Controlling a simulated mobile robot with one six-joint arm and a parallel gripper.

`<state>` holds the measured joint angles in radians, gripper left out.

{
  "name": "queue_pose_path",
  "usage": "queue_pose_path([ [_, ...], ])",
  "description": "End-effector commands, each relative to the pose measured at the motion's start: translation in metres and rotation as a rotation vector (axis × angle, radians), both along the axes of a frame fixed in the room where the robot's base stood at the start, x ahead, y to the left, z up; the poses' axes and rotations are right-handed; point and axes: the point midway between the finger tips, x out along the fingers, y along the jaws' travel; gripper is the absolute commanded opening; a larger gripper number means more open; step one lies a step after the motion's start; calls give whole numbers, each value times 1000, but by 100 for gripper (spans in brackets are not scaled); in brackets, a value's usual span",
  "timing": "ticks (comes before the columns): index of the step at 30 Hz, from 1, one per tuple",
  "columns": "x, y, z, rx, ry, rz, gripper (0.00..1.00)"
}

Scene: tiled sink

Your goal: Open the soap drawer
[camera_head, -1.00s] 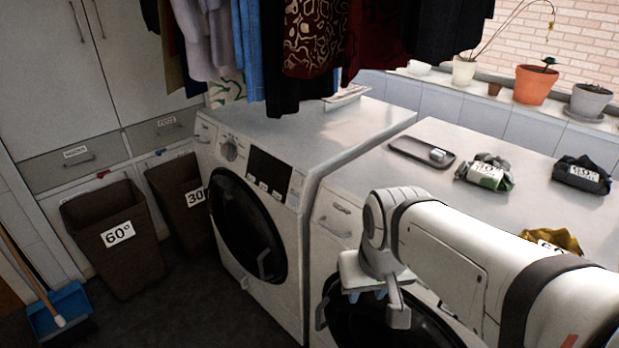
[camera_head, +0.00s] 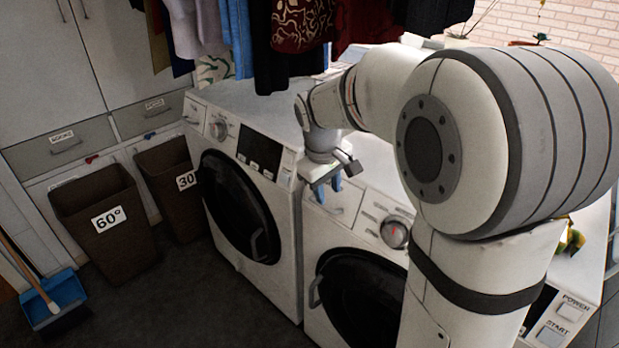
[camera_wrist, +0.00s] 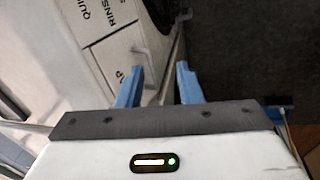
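The soap drawer (camera_head: 347,199) is the small white front at the upper left of the right washing machine (camera_head: 312,240). It looks shut, and my gripper partly hides it. My gripper (camera_head: 328,192) hangs just over this drawer with its blue fingers pointing down. In the wrist view my gripper (camera_wrist: 160,76) is open, with an empty gap between the fingers. A pale bar-like handle (camera_wrist: 146,52) shows just beyond the fingertips, on the machine side. I cannot tell whether a finger touches it.
Clothes (camera_head: 300,30) hang above. Brown baskets (camera_head: 140,240) and a blue dustpan (camera_head: 57,297) stand left. The dark floor in front is clear.

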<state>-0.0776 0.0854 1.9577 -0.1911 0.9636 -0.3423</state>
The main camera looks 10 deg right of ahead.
Motion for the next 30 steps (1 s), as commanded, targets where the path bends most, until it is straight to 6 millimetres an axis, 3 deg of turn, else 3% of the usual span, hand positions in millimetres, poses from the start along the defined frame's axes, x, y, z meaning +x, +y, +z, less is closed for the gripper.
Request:
queue_pose_path([
  [3,30,3,-12,-32,19,67,33],
  [9,52,5,-21,-59,33,121,33],
  [14,56,2,-36,-63,37,127,33],
  [24,63,-8,-86,-61,36,124,33],
  [30,65,-11,-96,-61,34,124,33],
])
